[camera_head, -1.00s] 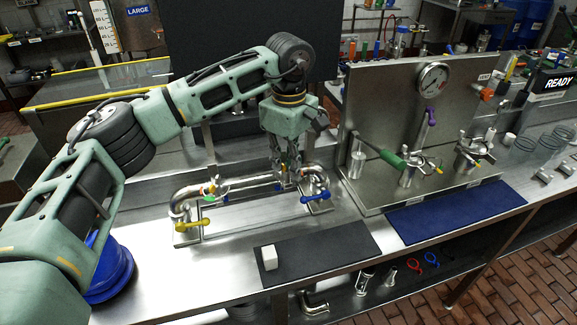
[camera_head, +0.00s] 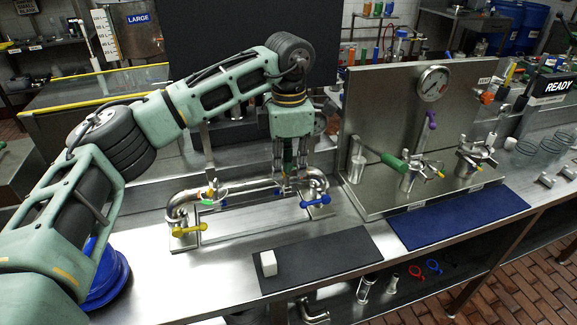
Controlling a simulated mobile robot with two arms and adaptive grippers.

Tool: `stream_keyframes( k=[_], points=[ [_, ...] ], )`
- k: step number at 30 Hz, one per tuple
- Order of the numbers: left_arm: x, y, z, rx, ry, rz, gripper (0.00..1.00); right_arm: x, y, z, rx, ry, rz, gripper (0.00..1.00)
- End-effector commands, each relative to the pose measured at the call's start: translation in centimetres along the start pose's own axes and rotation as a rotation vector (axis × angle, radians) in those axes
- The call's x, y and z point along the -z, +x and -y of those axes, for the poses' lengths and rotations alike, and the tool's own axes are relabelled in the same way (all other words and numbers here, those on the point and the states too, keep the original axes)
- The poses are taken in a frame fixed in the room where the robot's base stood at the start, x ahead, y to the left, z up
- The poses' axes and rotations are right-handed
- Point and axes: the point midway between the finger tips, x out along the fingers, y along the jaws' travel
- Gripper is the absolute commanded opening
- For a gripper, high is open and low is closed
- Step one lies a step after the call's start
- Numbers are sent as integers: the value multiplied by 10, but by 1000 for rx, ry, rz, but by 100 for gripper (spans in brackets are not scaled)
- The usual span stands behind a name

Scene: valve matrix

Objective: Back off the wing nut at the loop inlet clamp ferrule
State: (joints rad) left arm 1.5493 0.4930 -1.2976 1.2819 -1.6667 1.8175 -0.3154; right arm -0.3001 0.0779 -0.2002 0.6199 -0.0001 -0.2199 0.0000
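A steel pipe loop (camera_head: 245,189) stands on a plate on the bench, with a yellow-handled valve (camera_head: 188,231) at its left end and a blue-handled valve (camera_head: 316,202) at its right end. A clamp with small green and red parts (camera_head: 207,197) sits at the left elbow. My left gripper (camera_head: 288,180) points down over the right part of the loop, just left of the right elbow. Its two fingers look apart, with a dark green patch visible between them. The fingertips partly hide the fittings there, so I cannot make out a wing nut or contact. My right gripper is out of view.
A steel panel (camera_head: 385,120) with a gauge (camera_head: 433,83) and green-handled fittings (camera_head: 390,160) stands to the right. A black mat (camera_head: 325,258) with a white block (camera_head: 268,263) lies in front. A blue mat (camera_head: 460,218) lies at right and is clear.

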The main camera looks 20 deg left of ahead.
Motion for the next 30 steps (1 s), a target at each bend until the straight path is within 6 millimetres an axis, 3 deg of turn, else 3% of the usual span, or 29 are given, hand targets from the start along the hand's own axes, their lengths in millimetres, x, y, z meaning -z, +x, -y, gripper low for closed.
stream_keyframes(
  k=[22,24,30],
  points=[
    [-1,-1,-1,-1,-93,4,0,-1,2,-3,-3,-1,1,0],
    [-1,-1,-1,-1,-93,4,9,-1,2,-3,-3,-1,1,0],
    [0,0,0,0,-92,2,24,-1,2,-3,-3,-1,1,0]
  ],
)
